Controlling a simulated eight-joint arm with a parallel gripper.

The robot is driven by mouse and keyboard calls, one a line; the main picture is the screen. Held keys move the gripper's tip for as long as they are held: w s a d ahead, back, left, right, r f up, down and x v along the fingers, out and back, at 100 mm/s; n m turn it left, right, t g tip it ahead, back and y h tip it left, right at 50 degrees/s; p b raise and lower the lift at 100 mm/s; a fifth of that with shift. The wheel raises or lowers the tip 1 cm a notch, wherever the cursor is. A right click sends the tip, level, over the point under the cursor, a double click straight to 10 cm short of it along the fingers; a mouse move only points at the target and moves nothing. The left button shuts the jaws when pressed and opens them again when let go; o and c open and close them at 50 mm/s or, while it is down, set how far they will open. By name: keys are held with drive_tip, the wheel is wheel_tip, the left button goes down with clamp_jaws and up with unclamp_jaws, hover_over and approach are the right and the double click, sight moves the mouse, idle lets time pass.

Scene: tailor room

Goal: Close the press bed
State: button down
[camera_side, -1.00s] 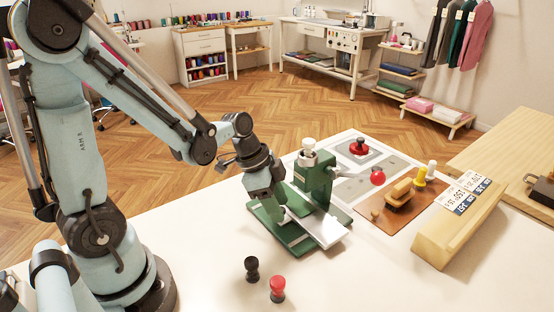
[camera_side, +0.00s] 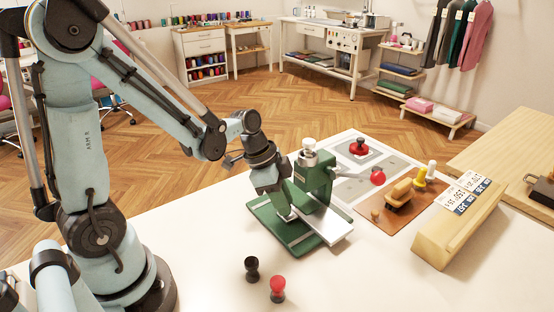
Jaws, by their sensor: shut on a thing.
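The green press (camera_side: 317,178) stands on the white table, with a pale knob on its top and a red-knobbed lever (camera_side: 377,177) at its right. Its flat silver bed (camera_side: 328,229) sticks out at the front over the green base plate (camera_side: 278,232). My gripper (camera_side: 288,215) points down at the left part of the bed. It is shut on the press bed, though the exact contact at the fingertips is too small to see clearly.
A black peg (camera_side: 251,269) and a red peg (camera_side: 277,289) stand in front of the press. A brown board (camera_side: 400,214) with wooden tools and a wooden block with labels (camera_side: 458,225) are at the right.

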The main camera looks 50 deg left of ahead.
drive_tip(key=c, duration=0.9)
unclamp_jaws()
drive_tip(key=shift+w, duration=0.25)
drive_tip(key=shift+s+r, duration=0.1)
drive_tip(key=shift+r, duration=0.05)
drive_tip(key=shift+v, duration=5.9)
drive_tip(key=shift+s, duration=0.1)
drive_tip(key=d+n+t+y, duration=0.1)
drive_tip(key=n, duration=0.2)
drive_tip(key=s+d+f+n+t+y, duration=0.1)
drive_tip(key=n, duration=0.2)
drive_tip(key=s+d+n+t+y, duration=0.1)
drive_tip(key=n+t, duration=0.1)
drive_tip(key=n, duration=0.1)
drive_tip(key=shift+s+d+f, duration=0.15)
drive_tip(key=shift+s+d, duration=0.1)
drive_tip(key=shift+d, duration=0.05)
